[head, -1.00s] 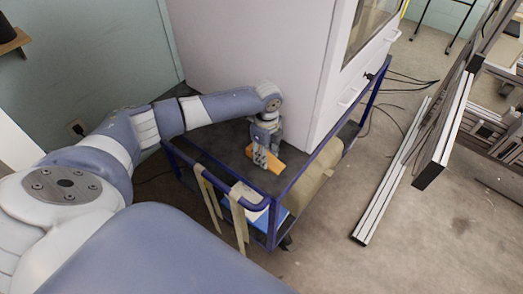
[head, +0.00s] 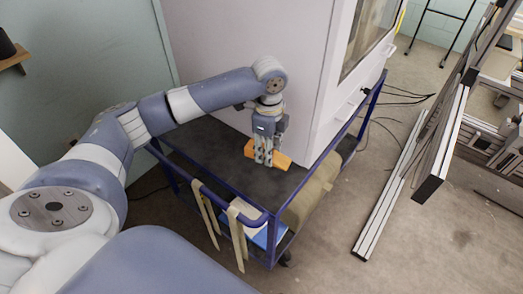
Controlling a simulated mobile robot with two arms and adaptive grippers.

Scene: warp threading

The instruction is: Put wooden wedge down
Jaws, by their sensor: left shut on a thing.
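The orange-brown wooden wedge (head: 281,162) is at the fingertips of my left gripper (head: 263,160), over the dark top of the blue-framed cart (head: 213,149). My left gripper points down and is shut on the wedge, its fingers hiding the wedge's middle. The wedge is on or just above the cart top; I cannot tell if it touches. My right gripper is not in view.
A tall white cabinet (head: 235,55) stands on the cart's far side, close to my left wrist. Straps (head: 238,237) hang from the cart's near rail. Aluminium profile frames (head: 430,165) stand on the right. The cart top's left part is clear.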

